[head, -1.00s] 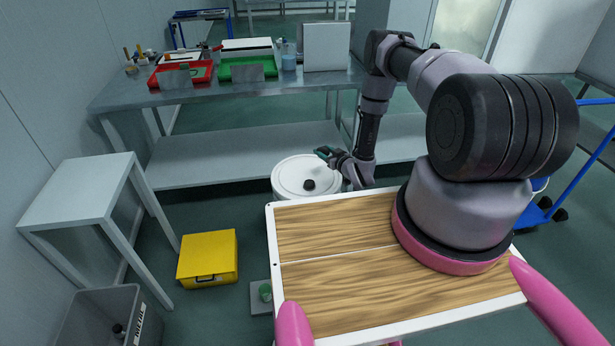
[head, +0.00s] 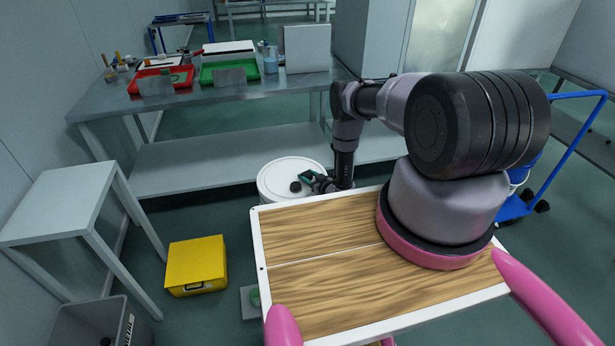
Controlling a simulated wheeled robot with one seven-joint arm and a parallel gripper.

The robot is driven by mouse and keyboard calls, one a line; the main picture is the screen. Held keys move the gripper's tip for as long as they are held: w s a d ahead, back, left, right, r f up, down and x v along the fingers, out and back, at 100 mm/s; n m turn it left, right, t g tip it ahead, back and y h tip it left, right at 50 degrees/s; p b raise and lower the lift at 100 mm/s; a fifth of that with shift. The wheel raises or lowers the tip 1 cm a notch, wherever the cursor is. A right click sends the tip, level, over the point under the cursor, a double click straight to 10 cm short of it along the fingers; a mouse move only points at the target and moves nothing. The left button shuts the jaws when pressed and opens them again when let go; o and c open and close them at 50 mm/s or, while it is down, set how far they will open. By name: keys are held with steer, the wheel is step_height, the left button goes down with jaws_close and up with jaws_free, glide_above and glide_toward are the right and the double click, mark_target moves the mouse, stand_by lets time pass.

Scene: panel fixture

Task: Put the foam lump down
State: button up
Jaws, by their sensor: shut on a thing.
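My gripper (head: 315,180) is at the end of my arm, beyond the wooden top, above or just at the right part of the white round drum lid (head: 275,180). It is shut on a small dark green thing (head: 306,175) at its tip, which I take to be the foam lump. The lump is small and partly covered by the fingers, so its shape is unclear. A black knob-like piece (head: 295,187) sits on the lid just left of the gripper. I cannot tell whether the lump touches the lid.
A steel bench (head: 215,95) behind carries a red tray (head: 150,83) and a green tray (head: 222,75). A yellow box (head: 196,265), a grey bin (head: 90,325) and a small pale table (head: 60,200) stand left. A blue trolley (head: 575,130) is right.

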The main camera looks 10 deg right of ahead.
steer(key=shift+f, duration=0.15)
steer(key=o, duration=1)
steer(key=shift+s+d, duration=0.15)
steer(key=shift+s, duration=0.05)
steer(key=v, duration=1.1)
steer(key=shift+s+r, duration=0.2)
